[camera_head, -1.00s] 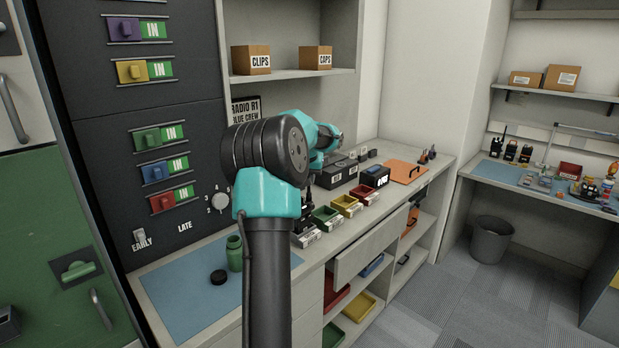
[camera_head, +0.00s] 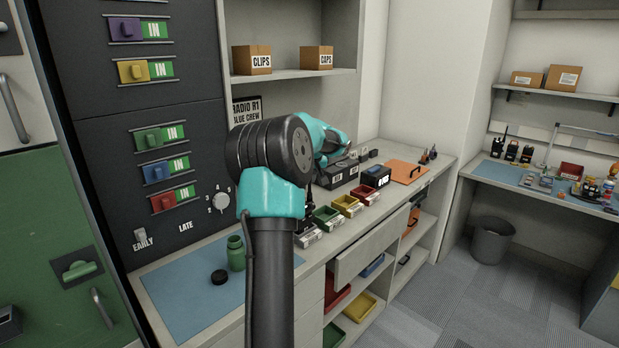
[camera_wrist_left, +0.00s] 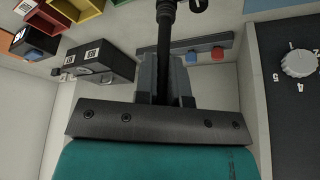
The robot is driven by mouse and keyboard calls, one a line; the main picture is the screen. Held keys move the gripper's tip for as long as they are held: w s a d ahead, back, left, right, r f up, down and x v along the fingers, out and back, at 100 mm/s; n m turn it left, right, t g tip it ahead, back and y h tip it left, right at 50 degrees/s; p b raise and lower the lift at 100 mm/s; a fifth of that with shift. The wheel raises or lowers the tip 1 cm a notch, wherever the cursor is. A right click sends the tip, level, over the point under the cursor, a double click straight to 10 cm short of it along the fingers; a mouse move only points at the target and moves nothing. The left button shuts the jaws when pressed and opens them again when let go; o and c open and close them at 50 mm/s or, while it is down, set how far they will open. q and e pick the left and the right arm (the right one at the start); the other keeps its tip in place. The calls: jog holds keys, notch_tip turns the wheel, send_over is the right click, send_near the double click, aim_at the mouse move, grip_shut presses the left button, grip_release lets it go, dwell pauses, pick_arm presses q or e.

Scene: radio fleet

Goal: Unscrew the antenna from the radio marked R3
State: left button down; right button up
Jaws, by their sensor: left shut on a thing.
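My left gripper (camera_wrist_left: 166,85) is shut on a thin black antenna (camera_wrist_left: 165,45) in the left wrist view. The antenna runs up between the fingers to a thicker dark end at the top edge. A black knob (camera_wrist_left: 199,4) shows beside that end; the radio body is cut off there and no R3 mark is visible. In the head view, my left arm hides its gripper and most of the radio; a narrow dark part (camera_head: 309,203) shows just right of the arm. My right gripper is not in view.
Green (camera_head: 327,217), yellow (camera_head: 347,205) and red (camera_head: 368,193) bins line the bench front. Black boxes stand behind them. A green bottle (camera_head: 236,254) and black lid (camera_head: 219,277) are on the blue mat (camera_head: 180,300). A dial panel (camera_head: 150,190) stands left.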

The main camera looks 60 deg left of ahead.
pick_arm(q)
jog(key=shift+n+g, duration=0.6)
jog(key=shift+n, duration=0.9)
jog(key=shift+n, duration=0.4)
jog(key=c, duration=1.6)
grip_release()
jog(key=shift+s+g, duration=0.1)
jog(key=shift+g, duration=0.2)
jog(key=o, duration=0.5)
jog(key=shift+r, duration=0.1)
jog(key=v, duration=1.7)
jog(key=shift+d+r, duration=0.1)
